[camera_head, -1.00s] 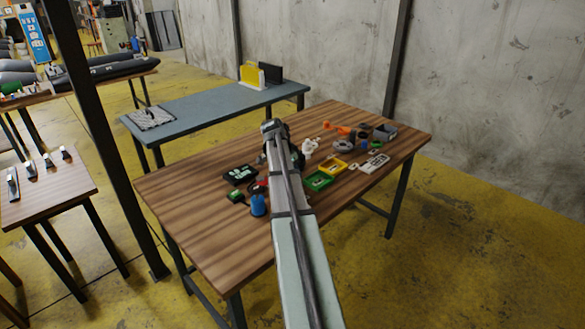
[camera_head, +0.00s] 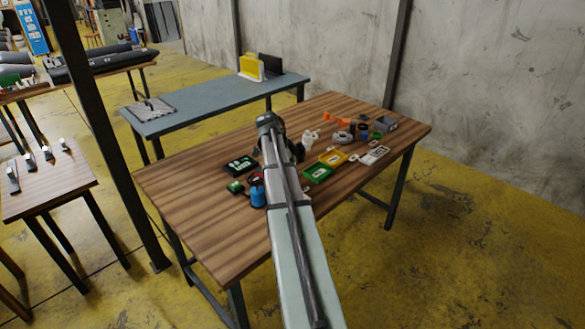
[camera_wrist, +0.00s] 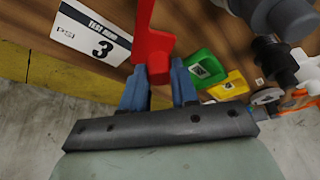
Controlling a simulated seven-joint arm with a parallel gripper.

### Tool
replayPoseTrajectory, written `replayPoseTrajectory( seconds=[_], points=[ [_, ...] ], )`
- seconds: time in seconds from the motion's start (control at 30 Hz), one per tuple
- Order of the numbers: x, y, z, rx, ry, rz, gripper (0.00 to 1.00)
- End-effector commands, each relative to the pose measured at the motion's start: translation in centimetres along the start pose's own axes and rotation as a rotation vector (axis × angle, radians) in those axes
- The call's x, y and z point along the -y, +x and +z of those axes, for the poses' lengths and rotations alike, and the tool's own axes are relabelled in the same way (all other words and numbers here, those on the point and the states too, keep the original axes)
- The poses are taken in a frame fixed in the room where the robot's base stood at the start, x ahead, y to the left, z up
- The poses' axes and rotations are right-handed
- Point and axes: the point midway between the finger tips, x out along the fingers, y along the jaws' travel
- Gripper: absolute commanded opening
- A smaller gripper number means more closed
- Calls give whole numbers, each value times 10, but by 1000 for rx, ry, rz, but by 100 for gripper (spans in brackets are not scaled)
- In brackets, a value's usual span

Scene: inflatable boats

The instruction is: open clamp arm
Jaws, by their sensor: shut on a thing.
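A red lever-like part (camera_wrist: 153,45), which I take for the clamp arm, stands between the blue fingers of my gripper (camera_wrist: 159,70) in the wrist view. My gripper is shut on it. The red part runs up to the top edge of that view. The clamp's body and base cannot be made out. In the head view my own arm covers the gripper; a small bit of red (camera_head: 257,178) shows just left of the arm.
A white "TEST 3 PSI" card (camera_wrist: 92,32) lies left of the red part. Green (camera_wrist: 200,68) and yellow (camera_wrist: 229,86) trays, a grey cylindrical part (camera_wrist: 282,18) and white fittings are on the right. The wooden table (camera_head: 185,215) is clear at its front left.

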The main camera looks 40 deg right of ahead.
Motion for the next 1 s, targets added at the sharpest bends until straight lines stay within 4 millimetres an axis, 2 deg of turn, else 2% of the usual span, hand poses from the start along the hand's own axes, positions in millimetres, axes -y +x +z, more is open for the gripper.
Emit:
replayPoseTrajectory(
  seconds=[0.57, 0.6, 0.87, 1.0],
  points=[
    [-3, -1, 3, 4, 15, 9, 0],
    [-3, -1, 3, 4, 15, 9, 31],
    [-2, -1, 2, 2, 15, 7, 55],
    [-2, 0, 1, 1, 15, 7, 55]
  ],
)
